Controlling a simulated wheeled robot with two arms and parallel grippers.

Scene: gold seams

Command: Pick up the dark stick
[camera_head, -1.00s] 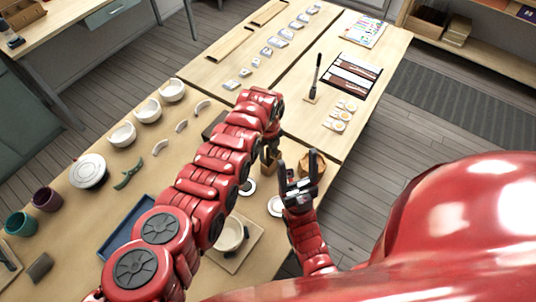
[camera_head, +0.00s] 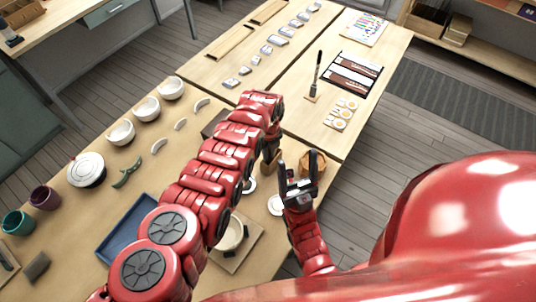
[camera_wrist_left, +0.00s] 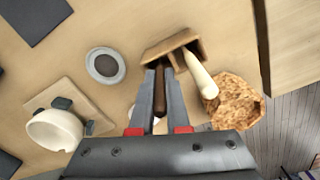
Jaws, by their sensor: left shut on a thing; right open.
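The dark brown stick (camera_wrist_left: 159,82) stands between the two fingers of my left gripper (camera_wrist_left: 160,75) in the left wrist view. The fingers are shut on it. Its far end is at a small wooden holder (camera_wrist_left: 188,38); I cannot tell whether it is clear of it. A pale stick (camera_wrist_left: 200,76) is at the same holder, just right of the fingers. In the head view my left gripper (camera_head: 270,152) points down at the holder (camera_head: 267,167), and the dark stick is hidden there. My right gripper (camera_head: 299,178) is open and empty.
White bowls (camera_head: 146,108) and a blue tray (camera_head: 122,238) stand farther left.

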